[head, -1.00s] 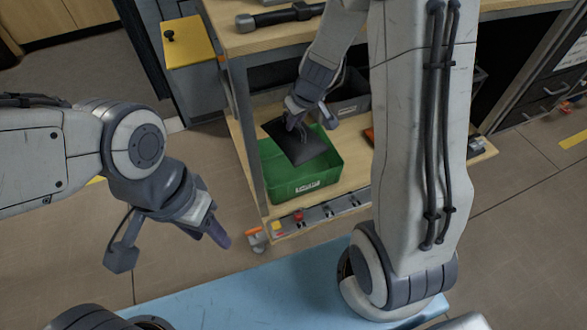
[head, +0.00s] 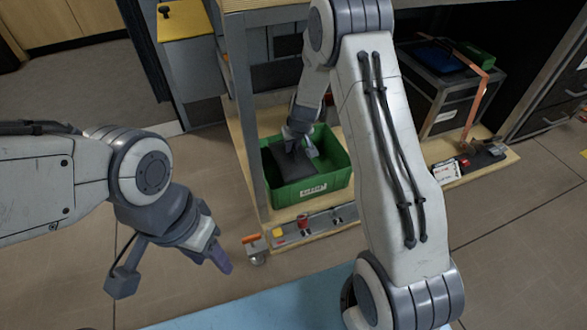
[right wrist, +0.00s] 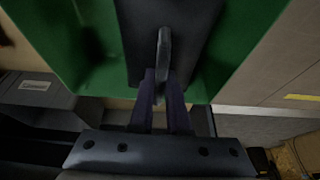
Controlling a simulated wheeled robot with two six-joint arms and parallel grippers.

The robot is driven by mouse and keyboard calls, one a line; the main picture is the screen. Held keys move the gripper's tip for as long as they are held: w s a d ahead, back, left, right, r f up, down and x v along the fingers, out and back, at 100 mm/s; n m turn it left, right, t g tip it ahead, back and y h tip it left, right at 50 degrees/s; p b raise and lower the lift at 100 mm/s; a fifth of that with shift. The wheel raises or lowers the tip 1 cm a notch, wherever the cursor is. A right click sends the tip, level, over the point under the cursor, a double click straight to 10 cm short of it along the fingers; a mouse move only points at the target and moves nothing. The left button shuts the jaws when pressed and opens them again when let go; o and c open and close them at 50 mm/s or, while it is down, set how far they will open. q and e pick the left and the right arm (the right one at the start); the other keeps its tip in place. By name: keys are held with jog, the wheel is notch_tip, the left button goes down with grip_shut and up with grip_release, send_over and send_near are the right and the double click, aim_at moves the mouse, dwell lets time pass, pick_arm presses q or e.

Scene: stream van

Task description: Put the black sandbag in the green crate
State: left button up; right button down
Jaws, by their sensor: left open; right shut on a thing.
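The black sandbag (head: 294,165) is inside the green crate (head: 312,190), below the level of its rim in the head view. I cannot tell whether it rests on the crate's floor. My right gripper (head: 292,142) reaches down into the crate and is shut on the bag's handle. In the right wrist view the gripper (right wrist: 160,98) holds the handle, with the dark bag (right wrist: 165,30) beyond it and the green crate wall (right wrist: 240,35) around. My left gripper (head: 222,262) is open and empty, left of and nearer than the crate.
The crate stands on a low wooden shelf (head: 335,228) with a switch strip (head: 305,226) along its front. A shelf post (head: 242,130) stands left of the crate. A black case (head: 450,95) is at the right. A yellow-topped cabinet (head: 186,38) is at the back left.

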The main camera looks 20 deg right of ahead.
aim_at(292, 160)
notch_tip(292, 160, down, 7)
jog(key=b, duration=0.5)
jog(key=shift+w, duration=0.1)
jog(key=shift+r, duration=0.15)
jog(key=c, duration=1.3)
grip_release()
jog(key=shift+f, duration=0.3)
jog(key=o, duration=0.4)
jog(key=shift+r, duration=0.15)
